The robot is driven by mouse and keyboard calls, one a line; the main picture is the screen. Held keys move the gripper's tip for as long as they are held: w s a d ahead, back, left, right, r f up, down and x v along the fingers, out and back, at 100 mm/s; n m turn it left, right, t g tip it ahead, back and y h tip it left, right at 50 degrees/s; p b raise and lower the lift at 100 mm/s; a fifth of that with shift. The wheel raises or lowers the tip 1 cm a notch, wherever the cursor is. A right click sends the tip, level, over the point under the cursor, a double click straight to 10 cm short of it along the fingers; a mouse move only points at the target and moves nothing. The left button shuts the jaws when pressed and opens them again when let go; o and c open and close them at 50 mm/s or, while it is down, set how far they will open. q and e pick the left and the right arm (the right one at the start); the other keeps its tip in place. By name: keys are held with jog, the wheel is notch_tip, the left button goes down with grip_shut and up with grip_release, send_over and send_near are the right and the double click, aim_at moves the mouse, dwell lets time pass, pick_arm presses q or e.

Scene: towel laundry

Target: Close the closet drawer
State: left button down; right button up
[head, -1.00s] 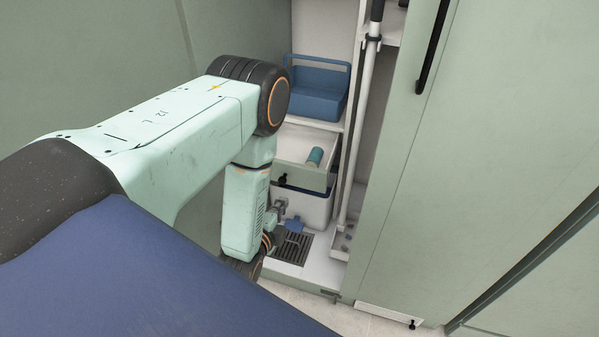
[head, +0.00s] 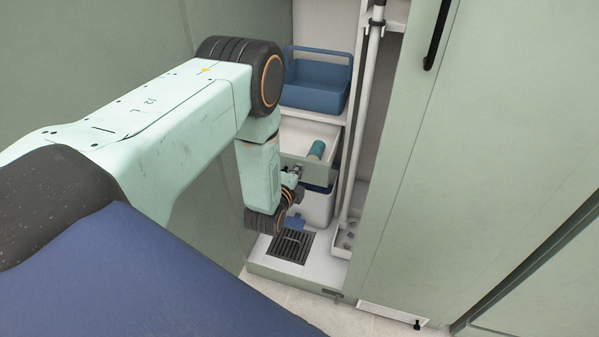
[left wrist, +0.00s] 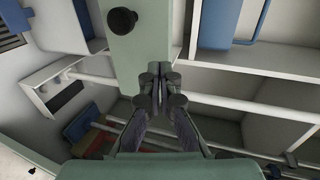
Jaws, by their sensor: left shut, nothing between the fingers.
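The closet drawer (head: 318,174) stands pulled out below the shelf, with a teal cylinder (head: 317,149) lying inside it. Its green front also shows in the left wrist view (left wrist: 140,48), with a round black knob (left wrist: 122,20). My left gripper (head: 296,172) is at the drawer front, partly hidden by my own forearm in the head view. In the left wrist view its fingertips (left wrist: 159,76) are shut together, empty, over the lower right part of the front; I cannot tell whether they touch it. The knob is hidden in the head view. My right gripper is out of view.
A blue caddy (head: 315,85) sits on the shelf above. A white bin (head: 318,207) stands below the drawer. A dark floor grate (head: 290,246) lies in front of it. A white pole (head: 360,120) stands right of the drawer, beside the green closet door (head: 460,180).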

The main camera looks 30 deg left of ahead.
pick_arm(q)
jog(key=shift+w+a+r, duration=0.1)
jog(key=shift+w+a, duration=0.05)
jog(key=shift+w, duration=0.5)
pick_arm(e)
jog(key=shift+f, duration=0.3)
